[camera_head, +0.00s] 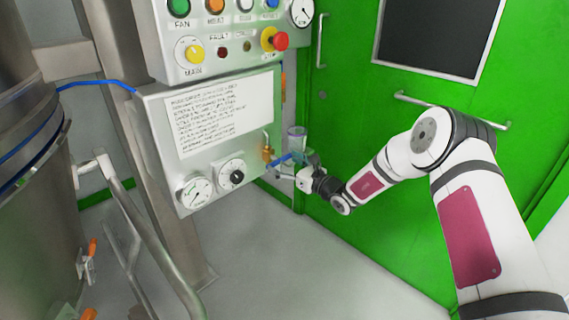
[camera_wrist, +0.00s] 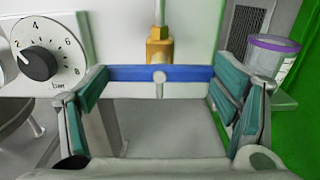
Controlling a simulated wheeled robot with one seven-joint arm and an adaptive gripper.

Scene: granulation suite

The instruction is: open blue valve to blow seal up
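The blue valve handle (camera_wrist: 178,74) lies level between the two fingers of my gripper (camera_wrist: 160,112) in the wrist view. It sits below a brass fitting (camera_wrist: 159,47). The fingers are spread wide, one near each end of the handle; whether either finger touches it I cannot tell. In the head view the blue handle (camera_head: 283,160) shows as a small strip at the lower right of the control panel (camera_head: 161,146), with my gripper (camera_head: 293,172) right at it and partly covering it.
A dial with a black knob (camera_wrist: 36,64) is left of my gripper. A clear cup with a purple rim (camera_wrist: 270,58) stands close on the right. The green door (camera_head: 345,120) is behind my arm. A steel vessel (camera_head: 30,200) stands at the left.

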